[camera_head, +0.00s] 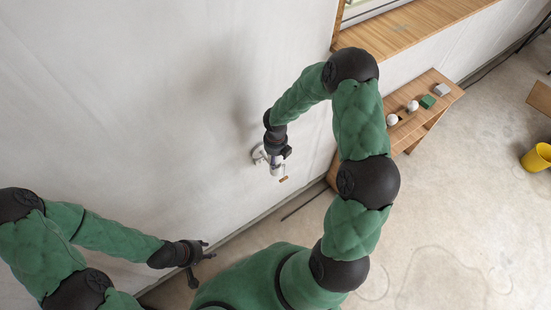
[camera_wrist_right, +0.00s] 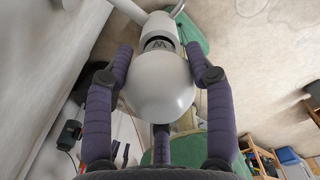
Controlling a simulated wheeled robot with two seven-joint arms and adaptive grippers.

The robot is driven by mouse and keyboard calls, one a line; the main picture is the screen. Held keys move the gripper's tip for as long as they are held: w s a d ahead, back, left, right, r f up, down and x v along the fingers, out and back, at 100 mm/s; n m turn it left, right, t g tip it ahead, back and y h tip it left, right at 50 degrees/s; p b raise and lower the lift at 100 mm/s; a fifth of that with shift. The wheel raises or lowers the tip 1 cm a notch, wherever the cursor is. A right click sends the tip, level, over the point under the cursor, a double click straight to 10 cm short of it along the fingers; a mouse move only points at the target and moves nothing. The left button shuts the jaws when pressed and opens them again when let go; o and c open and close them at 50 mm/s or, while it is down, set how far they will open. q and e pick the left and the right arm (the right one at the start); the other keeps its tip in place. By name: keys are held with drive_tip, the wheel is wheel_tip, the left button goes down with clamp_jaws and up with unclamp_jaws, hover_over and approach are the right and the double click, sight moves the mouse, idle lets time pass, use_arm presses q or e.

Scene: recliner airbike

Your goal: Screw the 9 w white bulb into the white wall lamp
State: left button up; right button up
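The white wall lamp (camera_head: 259,155) is on the pale wall in the head view, partly hidden by my right gripper (camera_head: 276,160). In the right wrist view, its white socket (camera_wrist_right: 155,22) is at the top. A white bulb (camera_wrist_right: 160,88) sits between the fingers of my right gripper (camera_wrist_right: 161,52), with its neck at the socket mouth. A dark "W" shows on the neck; the wattage number is not readable. The fingertips lie against both sides of the bulb. How deep its thread sits is hidden. My left gripper (camera_head: 197,262) is empty, fingers spread, low near the wall.
A yellow bucket (camera_head: 537,157) stands on the floor at the right. Much floor is clear.

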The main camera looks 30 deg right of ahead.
drive_tip(key=o, duration=0.4)
drive_tip(key=shift+s+a, duration=0.1)
drive_tip(key=shift+s, duration=0.1)
drive_tip(key=shift+w, duration=0.1)
wheel_tip(320, 180, up, 12)
idle(0.4)
